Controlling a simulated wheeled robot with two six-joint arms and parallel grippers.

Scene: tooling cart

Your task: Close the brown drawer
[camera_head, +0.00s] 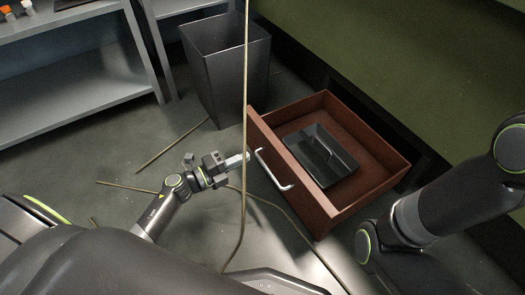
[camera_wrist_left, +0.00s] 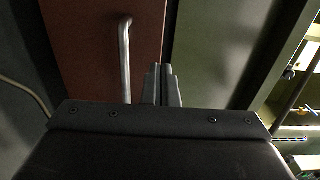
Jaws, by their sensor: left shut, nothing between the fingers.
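The brown drawer (camera_head: 373,124) stands pulled out from under the green bench at the right of the head view, with a black tray (camera_head: 318,155) inside it. Its front panel carries a silver handle (camera_head: 272,170). My left gripper (camera_head: 246,157) is shut and empty, its tips close to the front panel near the handle's upper end; I cannot tell whether they touch. In the left wrist view the shut fingers (camera_wrist_left: 164,84) point toward the brown front (camera_wrist_left: 88,60), right of the handle (camera_wrist_left: 125,60). My right gripper is not in view; only my right arm shows.
A dark bin (camera_head: 226,75) stands behind the left gripper. A grey metal shelf (camera_head: 75,92) is at the upper left. A thin tan cable or rod hangs in front of the drawer, and others lie on the floor. The green bench (camera_head: 430,65) spans the upper right.

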